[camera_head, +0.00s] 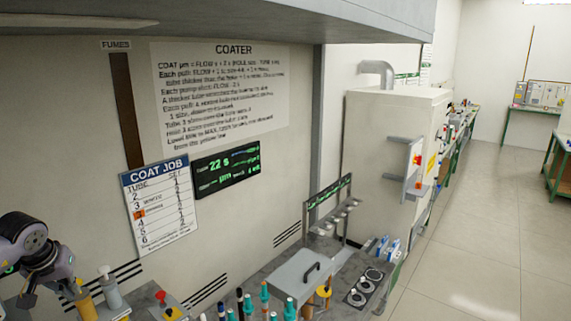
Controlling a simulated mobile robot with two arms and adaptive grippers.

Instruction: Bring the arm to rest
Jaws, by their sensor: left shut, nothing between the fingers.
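My left arm comes in at the lower left edge. Its gripper (28,296) is small and dark in this view, with its fingers together and nothing seen between them. It hangs to the left of a yellow bottle and a grey bottle, apart from the wall. Part of the arm and the picture edge hide some of it. My right gripper is not in view.
A grey bottle (110,289) and a yellow bottle (84,303) stand close to the left gripper. A red-and-yellow button (167,303), several teal-capped bottles and a grey lidded box (299,277) are on the bench. A white cabinet (375,140) stands beyond; the floor at right is clear.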

